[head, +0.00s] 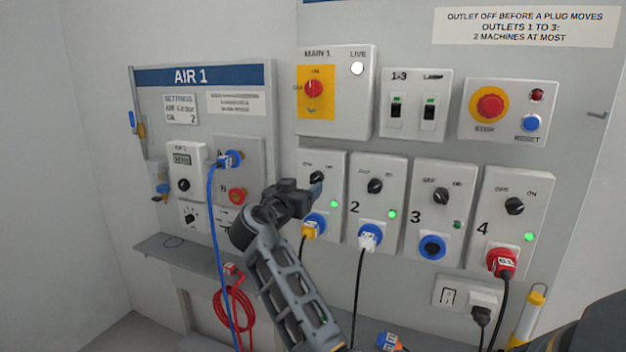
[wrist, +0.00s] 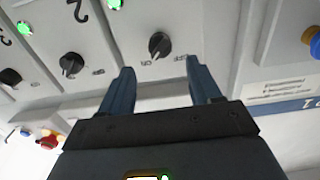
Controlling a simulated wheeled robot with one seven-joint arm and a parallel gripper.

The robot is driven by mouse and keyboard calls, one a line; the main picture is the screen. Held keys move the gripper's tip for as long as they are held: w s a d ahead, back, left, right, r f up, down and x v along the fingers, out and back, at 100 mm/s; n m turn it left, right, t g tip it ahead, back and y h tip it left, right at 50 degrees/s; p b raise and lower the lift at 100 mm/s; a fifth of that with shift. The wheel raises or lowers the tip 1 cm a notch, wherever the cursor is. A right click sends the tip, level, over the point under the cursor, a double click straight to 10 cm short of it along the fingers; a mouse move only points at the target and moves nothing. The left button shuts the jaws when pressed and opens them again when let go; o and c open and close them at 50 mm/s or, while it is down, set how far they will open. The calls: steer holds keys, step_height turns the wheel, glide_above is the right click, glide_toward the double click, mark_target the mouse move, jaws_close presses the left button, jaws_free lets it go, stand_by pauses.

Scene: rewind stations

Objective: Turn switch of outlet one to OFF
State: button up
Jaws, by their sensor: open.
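Outlet one (head: 335,225) is the leftmost of the numbered outlet panels. Its black rotary switch (head: 317,177) points up and right, toward ON, and its green lamp (head: 334,204) is lit. A yellow plug (head: 310,230) sits in its blue socket. My gripper (head: 305,188) is just left of and in front of this switch. In the wrist view, which looks upside down, my gripper (wrist: 158,68) is open and empty. The switch (wrist: 158,45) shows beyond the fingertips, in line with the gap between them. Contact is not visible.
Outlet two's switch (head: 375,186) is close on the right, with a white plug (head: 368,237) below. Main switch (head: 313,89) and breakers (head: 415,104) are above. A blue hose (head: 212,240) hangs left of my arm from the AIR 1 panel (head: 190,77).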

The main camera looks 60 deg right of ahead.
mark_target(314, 179)
steer(key=d, duration=0.2)
steer(key=d+p, duration=0.1)
steer(key=d, duration=0.3)
steer(key=shift+w+d, duration=0.25)
steer(key=shift+c, duration=0.4)
steer(key=c, duration=1)
steer(key=shift+o, duration=0.2)
